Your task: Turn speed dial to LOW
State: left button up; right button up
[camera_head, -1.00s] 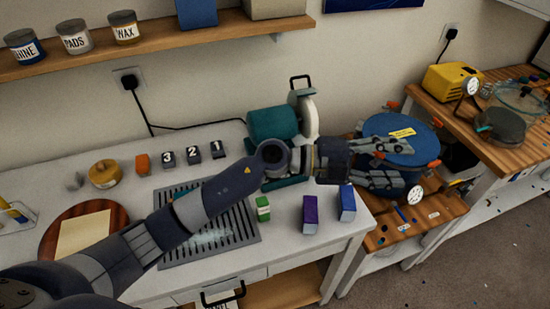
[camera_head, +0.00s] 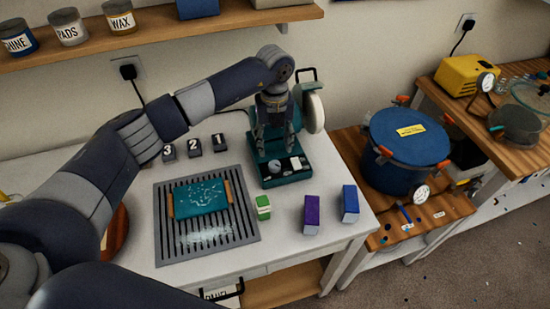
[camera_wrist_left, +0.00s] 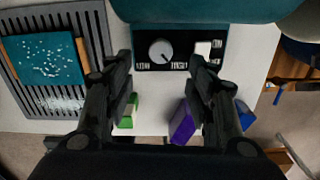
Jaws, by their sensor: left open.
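The speed dial (camera_wrist_left: 161,52) is a round pale knob on the black front panel of the teal machine (camera_head: 276,178). In the left wrist view its pointer looks tilted toward the upper left; the small labels beside it are too blurred to read surely. The dial also shows in the head view (camera_head: 274,167). My left gripper (camera_head: 274,150) points down above the machine's front panel. In the left wrist view its fingers (camera_wrist_left: 160,68) are apart on either side of the dial's column, with nothing between them. I cannot tell their height above the dial. My right gripper is not in view.
A white switch (camera_wrist_left: 204,48) sits right of the dial. Green (camera_head: 263,207), purple (camera_head: 311,214) and blue (camera_head: 349,204) blocks stand in front. A slotted grey tray (camera_head: 166,246) with a teal slab (camera_head: 200,197) is left. A blue pot (camera_head: 395,165) stands right.

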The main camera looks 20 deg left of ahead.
aim_at(274, 164)
pick_arm(q)
notch_tip(274, 164, down, 7)
jog(key=shift+f+p, duration=0.15)
jog(key=shift+p, duration=0.9)
jog(key=shift+f, duration=0.55)
jog(key=c, duration=1.1)
